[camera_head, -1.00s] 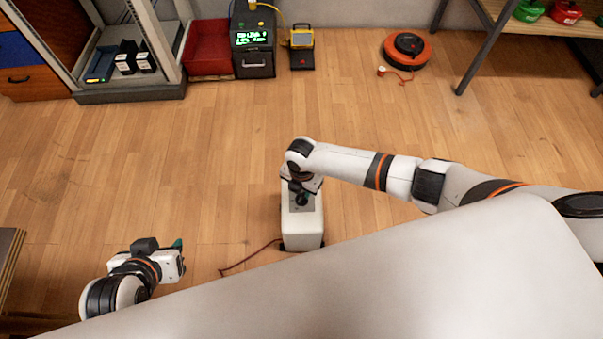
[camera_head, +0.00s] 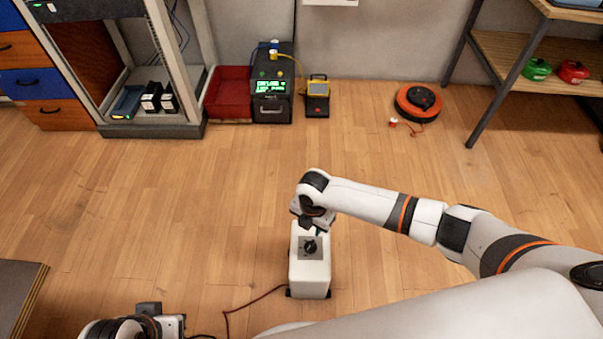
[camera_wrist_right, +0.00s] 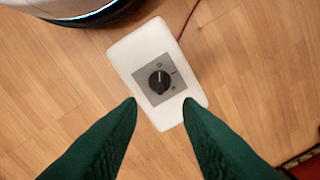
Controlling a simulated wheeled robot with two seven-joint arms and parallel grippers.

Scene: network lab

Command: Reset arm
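A white box (camera_head: 310,275) stands upright on the wooden floor, with a black rotary knob (camera_head: 310,246) on a grey plate on top. The knob (camera_wrist_right: 160,82) and box (camera_wrist_right: 133,50) also show in the right wrist view. My right gripper (camera_head: 316,228) is above the box, just behind the knob in the head view. In the right wrist view its green fingers (camera_wrist_right: 160,103) are spread apart with nothing between them, and the knob shows beyond the tips. My left gripper (camera_head: 170,326) is at the bottom left edge, partly cut off; its fingers are hidden.
A red cable (camera_head: 250,300) runs left from the box. A rack (camera_head: 150,130), red bin (camera_head: 229,95), black unit with green display (camera_head: 272,95) and orange reel (camera_head: 418,103) stand at the back. A table corner (camera_head: 22,290) is at left. Mid-floor is clear.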

